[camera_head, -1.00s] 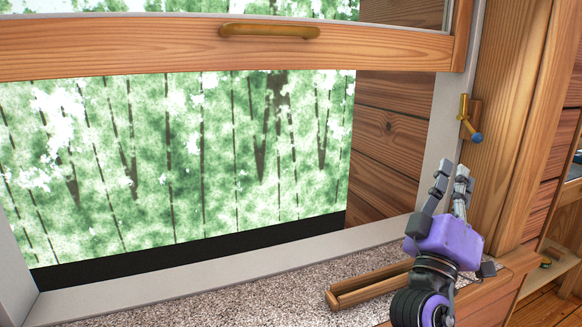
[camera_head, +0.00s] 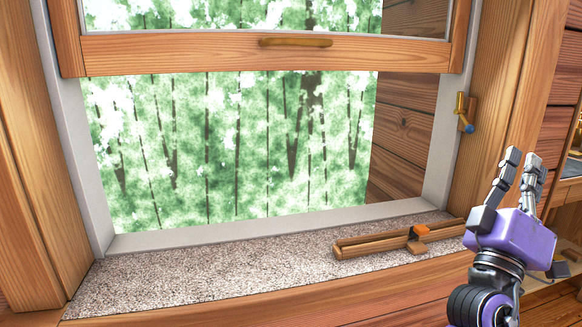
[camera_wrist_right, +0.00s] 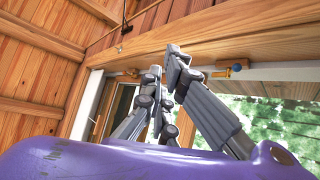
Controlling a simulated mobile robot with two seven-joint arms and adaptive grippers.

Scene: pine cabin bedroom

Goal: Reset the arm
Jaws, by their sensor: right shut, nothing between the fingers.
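My right gripper (camera_head: 522,170) is purple with grey fingers and stands at the right of the head view, in front of the right window post. Its fingers point up, are close together and hold nothing. In the right wrist view its fingers (camera_wrist_right: 168,85) reach up toward the wooden window frame, clear of it as far as I can tell. My left gripper is not in view.
A raised wooden sash with a brass handle (camera_head: 296,42) leaves the window open below. A brass latch with a blue tip (camera_head: 463,114) is on the right post. A wooden rail with an orange-topped piece (camera_head: 418,238) lies on the speckled sill (camera_head: 220,265).

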